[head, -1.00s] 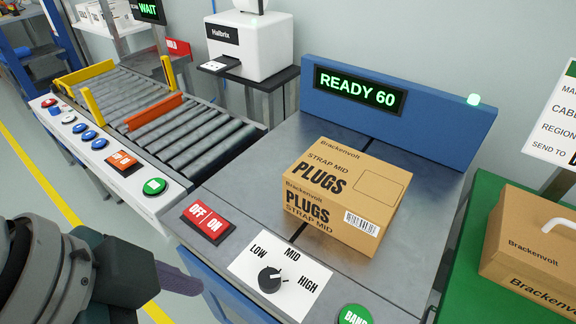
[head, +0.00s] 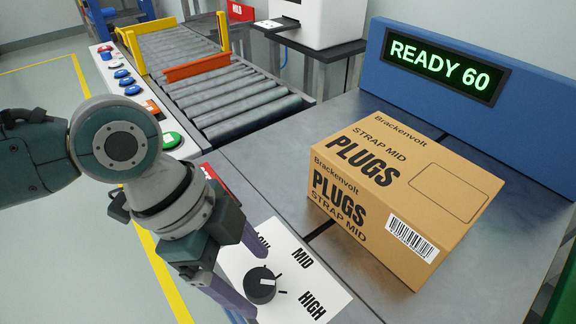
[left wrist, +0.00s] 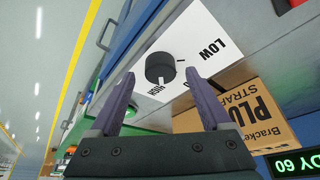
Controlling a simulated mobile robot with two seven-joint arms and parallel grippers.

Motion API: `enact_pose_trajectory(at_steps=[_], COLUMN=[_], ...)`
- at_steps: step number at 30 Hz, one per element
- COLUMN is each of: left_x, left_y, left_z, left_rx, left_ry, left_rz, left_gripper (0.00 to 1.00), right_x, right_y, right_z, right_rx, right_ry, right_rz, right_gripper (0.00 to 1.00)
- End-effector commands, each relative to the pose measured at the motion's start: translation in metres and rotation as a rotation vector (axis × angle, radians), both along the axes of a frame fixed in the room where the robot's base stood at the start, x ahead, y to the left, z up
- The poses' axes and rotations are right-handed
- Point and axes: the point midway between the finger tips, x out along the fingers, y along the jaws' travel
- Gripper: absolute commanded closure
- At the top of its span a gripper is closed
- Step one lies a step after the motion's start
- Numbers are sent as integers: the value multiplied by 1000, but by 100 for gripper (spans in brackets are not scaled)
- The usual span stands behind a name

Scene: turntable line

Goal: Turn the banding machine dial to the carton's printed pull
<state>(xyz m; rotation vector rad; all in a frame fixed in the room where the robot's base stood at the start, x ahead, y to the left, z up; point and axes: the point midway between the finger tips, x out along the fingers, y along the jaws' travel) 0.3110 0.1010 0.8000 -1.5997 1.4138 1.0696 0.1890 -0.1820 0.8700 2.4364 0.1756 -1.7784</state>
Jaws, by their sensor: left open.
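The black dial (head: 262,284) sits on a white plate (head: 335,292) marked LOW, MID and HIGH. Its white pointer mark faces the MID and HIGH side; I cannot tell its exact setting. My left gripper (head: 254,281) is open, its purple fingers on either side of the dial in the picture. In the left wrist view the dial (left wrist: 160,68) shows between the fingertips (left wrist: 160,74), seemingly just beyond them; contact is not visible. The carton (head: 400,190), printed PLUGS and STRAP MID, lies on the machine's grey top. My right gripper is not in view.
The blue panel's display (head: 445,67) reads READY 60. A roller conveyor (head: 225,90) with an orange bar (head: 197,68) and a button strip stands at the back left. My left forearm partly covers the red OFF/ON switch. Grey top around the carton is clear.

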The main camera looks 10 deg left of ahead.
Motion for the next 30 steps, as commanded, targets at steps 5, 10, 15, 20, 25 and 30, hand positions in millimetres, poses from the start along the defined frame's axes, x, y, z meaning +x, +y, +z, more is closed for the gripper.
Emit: enact_pose_trajectory(at_steps=[5,10,15,20,25,30], left_x=[1,1,1,1,1,1], left_y=[-5,-5,-5,-5,-5,-5], left_z=[-12,-12,-12,-12,-12,-12], left_rx=[0,0,0,0,0,0], left_ry=[0,-1,-1,-1,-1,-1], left_rz=[-1,-1,-1,-1,0,0], left_gripper=[19,19,29,47,66,85], right_x=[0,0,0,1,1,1], right_y=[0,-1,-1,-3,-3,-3], right_z=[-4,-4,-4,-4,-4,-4], right_rx=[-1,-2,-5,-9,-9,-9], right_ry=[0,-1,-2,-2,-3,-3], right_rz=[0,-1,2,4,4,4], right_gripper=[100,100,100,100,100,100])
